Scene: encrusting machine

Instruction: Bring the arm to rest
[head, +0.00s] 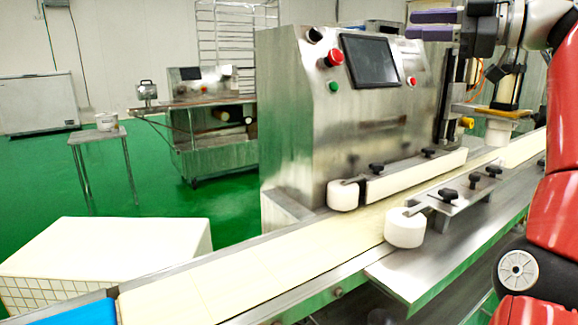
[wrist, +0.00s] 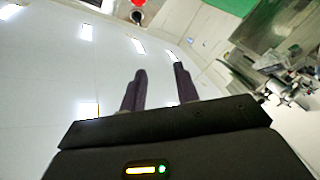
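My gripper (head: 414,25) is at the upper right of the head view, level with the top of the steel encrusting machine (head: 300,130). Its two dark purple fingers point left, with a gap between them. In the wrist view, my gripper (wrist: 160,68) shows both fingers apart with nothing between them. My red arm runs down the right edge of the head view.
The machine carries a dark screen (head: 370,61) and a red button (head: 336,56). A cream conveyor belt (head: 250,270) runs along its front. A white-topped crate (head: 110,250) stands at the lower left. Green floor (head: 150,148) is open behind it.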

